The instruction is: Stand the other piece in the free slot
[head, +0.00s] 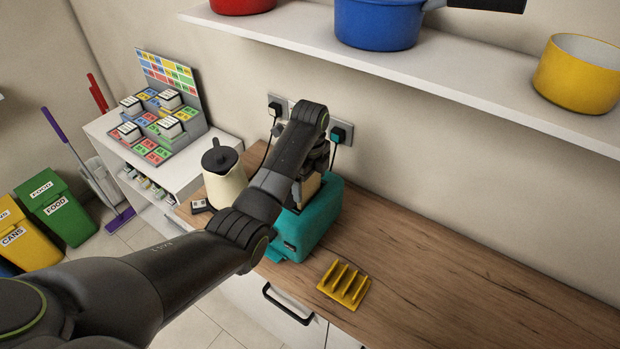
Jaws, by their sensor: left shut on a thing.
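My left arm reaches in over the counter, and its gripper (316,165) is above the teal toaster (312,228). The gripper is shut on a pale tan piece of bread (308,189), partly hidden behind my wrist. The piece is upright at the top of the toaster; I cannot tell how far it is inside a slot. The toaster's slots and any other piece in them are hidden by my arm. A yellow rack (343,285) with upright dividers lies at the counter's front edge and looks empty. My right gripper is not in view.
A cream kettle (224,180) with a dark lid stands left of the toaster. Wall sockets with plugs (338,134) are behind it. A white shelf (420,78) with pots overhangs the back. The wooden counter (450,285) is clear to the right.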

